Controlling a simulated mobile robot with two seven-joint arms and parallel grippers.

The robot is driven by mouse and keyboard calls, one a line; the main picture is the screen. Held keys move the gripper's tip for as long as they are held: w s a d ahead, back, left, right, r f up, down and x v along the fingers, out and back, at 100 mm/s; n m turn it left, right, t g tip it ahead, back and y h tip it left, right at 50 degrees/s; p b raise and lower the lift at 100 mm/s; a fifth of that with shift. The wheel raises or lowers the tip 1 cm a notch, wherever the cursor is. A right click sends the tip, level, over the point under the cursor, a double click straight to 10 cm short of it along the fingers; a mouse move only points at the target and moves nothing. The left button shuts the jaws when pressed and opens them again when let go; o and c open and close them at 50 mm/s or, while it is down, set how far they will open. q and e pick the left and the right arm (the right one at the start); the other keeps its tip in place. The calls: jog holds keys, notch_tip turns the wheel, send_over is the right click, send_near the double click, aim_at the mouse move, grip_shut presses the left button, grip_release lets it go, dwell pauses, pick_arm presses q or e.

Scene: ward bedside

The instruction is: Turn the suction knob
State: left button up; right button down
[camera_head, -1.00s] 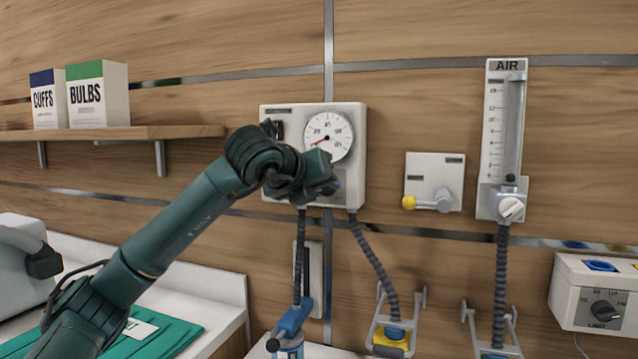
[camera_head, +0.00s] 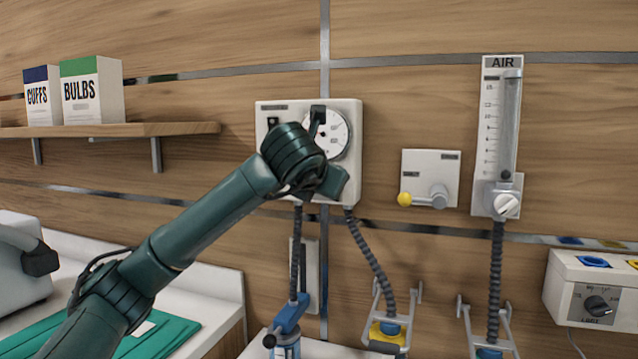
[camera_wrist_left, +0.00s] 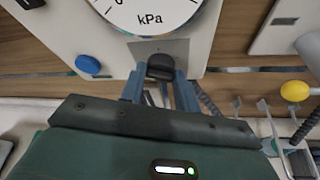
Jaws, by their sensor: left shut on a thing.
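The white suction unit (camera_head: 354,172) is on the wood wall, with a round gauge (camera_head: 338,142) partly covered by my arm. In the left wrist view, the gauge dial (camera_wrist_left: 150,12) reads kPa, and its needle is out of sight. The black suction knob (camera_wrist_left: 160,66) sits below the dial on a grey plate. My left gripper (camera_wrist_left: 160,88) is shut on the knob, one finger on each side. In the head view my left gripper (camera_head: 332,184) is at the unit's lower part and hides the knob. My right gripper is not in view.
Right of the unit are a white wall plate with a yellow-tipped lever (camera_head: 405,199) and the AIR flowmeter (camera_head: 497,140). Hoses (camera_head: 372,255) hang below the unit. A shelf (camera_head: 110,130) with two boxes is at left. A control box (camera_head: 590,290) is at far right.

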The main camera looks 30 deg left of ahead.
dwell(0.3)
pick_arm(q)
jog(key=o, duration=1)
jog(key=b+v, duration=0.1)
jog(key=v, duration=1.2)
jog(key=shift+d, duration=0.1)
